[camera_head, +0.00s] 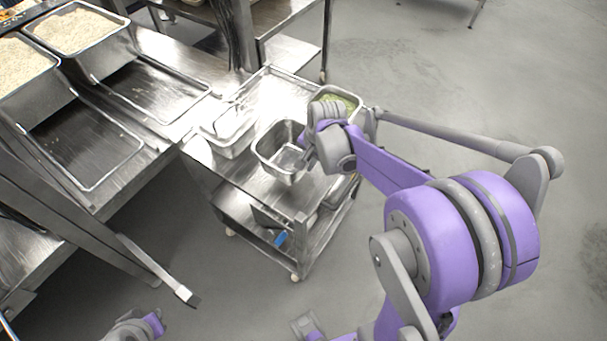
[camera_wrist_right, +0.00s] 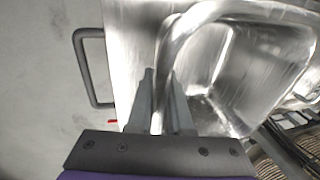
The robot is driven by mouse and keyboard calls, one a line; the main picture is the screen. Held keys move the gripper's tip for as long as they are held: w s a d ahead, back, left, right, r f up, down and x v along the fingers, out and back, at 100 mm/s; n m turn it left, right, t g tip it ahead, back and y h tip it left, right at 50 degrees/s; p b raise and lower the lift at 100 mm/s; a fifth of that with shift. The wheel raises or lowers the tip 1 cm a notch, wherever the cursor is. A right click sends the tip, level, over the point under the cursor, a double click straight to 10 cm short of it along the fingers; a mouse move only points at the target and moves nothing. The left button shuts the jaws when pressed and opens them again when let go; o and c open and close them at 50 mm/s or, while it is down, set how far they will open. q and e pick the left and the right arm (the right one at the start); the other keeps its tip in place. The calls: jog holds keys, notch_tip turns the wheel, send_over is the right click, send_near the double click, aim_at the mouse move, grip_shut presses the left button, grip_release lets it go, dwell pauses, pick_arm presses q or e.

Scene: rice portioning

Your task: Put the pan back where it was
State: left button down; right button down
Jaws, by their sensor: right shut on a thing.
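A small, deep steel pan (camera_head: 268,151) is at the cart's front, and looks empty. My right gripper (camera_head: 308,158) is shut on its rim at the right side. In the right wrist view both fingers of my right gripper (camera_wrist_right: 160,88) close around the rim, and the pan's shiny inner wall (camera_wrist_right: 240,65) lies to their right. The pan appears slightly tilted; I cannot tell if it touches the cart. The fingers are mostly hidden by my wrist in the head view. Only a part of my left arm shows at the bottom edge, without its fingers.
The steel cart (camera_head: 235,180) also bears a clear rectangular container (camera_head: 230,143) and a pan of green food (camera_head: 350,99), partly behind my wrist. A counter on the left has pans of rice (camera_head: 75,32) and empty trays (camera_head: 80,150). Floor to the right is clear.

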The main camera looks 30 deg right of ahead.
jog(key=shift+f, duration=2.65)
jog(key=shift+b, duration=0.3)
jog(key=c, duration=0.8)
grip_release()
jog(key=shift+c, duration=0.2)
jog(key=p+v, duration=0.2)
jog(key=v, duration=1)
jog(key=s+a+f+n+t, duration=0.2)
jog(key=s+a+n, duration=1.1)
jog(key=shift+a+n+t, duration=0.15)
jog(key=shift+n+t, duration=0.15)
